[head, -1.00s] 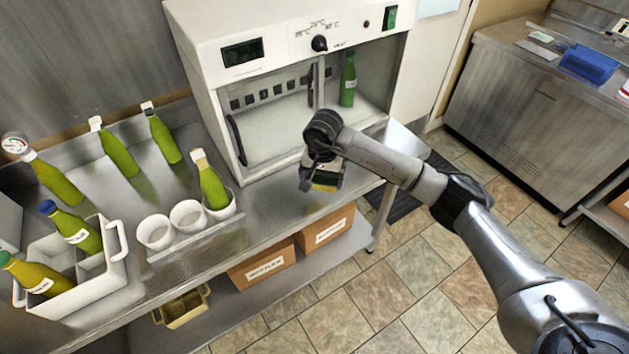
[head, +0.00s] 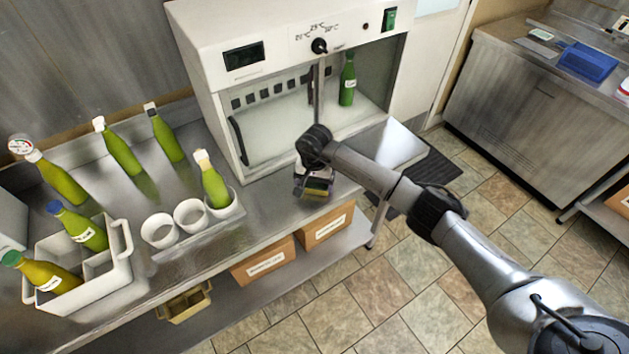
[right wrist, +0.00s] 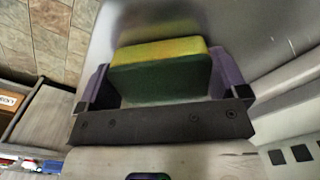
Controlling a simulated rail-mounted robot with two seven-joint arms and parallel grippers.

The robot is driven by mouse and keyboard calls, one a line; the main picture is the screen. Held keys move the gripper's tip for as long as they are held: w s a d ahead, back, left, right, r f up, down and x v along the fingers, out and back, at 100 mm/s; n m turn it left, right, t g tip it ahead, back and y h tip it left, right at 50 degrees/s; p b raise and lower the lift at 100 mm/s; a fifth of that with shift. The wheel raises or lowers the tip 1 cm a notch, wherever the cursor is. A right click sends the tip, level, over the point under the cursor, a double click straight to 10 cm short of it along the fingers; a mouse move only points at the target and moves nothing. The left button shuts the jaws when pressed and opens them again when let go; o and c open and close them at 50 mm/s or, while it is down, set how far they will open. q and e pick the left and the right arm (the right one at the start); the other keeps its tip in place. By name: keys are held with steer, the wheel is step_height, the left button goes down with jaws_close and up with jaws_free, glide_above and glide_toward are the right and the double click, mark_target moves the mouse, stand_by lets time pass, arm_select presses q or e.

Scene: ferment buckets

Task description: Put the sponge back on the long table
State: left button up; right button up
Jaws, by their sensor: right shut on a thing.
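The sponge (right wrist: 160,72), yellow with a dark green side, sits between the fingers of my right gripper (right wrist: 162,85) in the right wrist view. My right gripper is shut on it. In the head view my right gripper (head: 315,185) points down over the front part of the long steel table (head: 265,215), in front of the white cabinet. The sponge (head: 317,190) shows there as a small yellow and green patch under the wrist. I cannot tell whether it touches the tabletop. My left gripper is in no view.
The white cabinet (head: 225,90) stands open behind the gripper, with a green bottle (head: 347,80) inside. White cups (head: 160,230) in a rack, several bottles and a white crate (head: 125,262) stand to the left. Cardboard boxes (head: 262,262) sit on the shelf below.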

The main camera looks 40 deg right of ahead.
steer(key=shift+f, duration=0.2)
steer(key=o, duration=0.5)
steer(key=shift+r, duration=0.1)
steer(key=shift+o, duration=0.3)
steer(key=shift+r, duration=0.55)
step_height(320, 180, up, 11)
steer(key=b, duration=0.2)
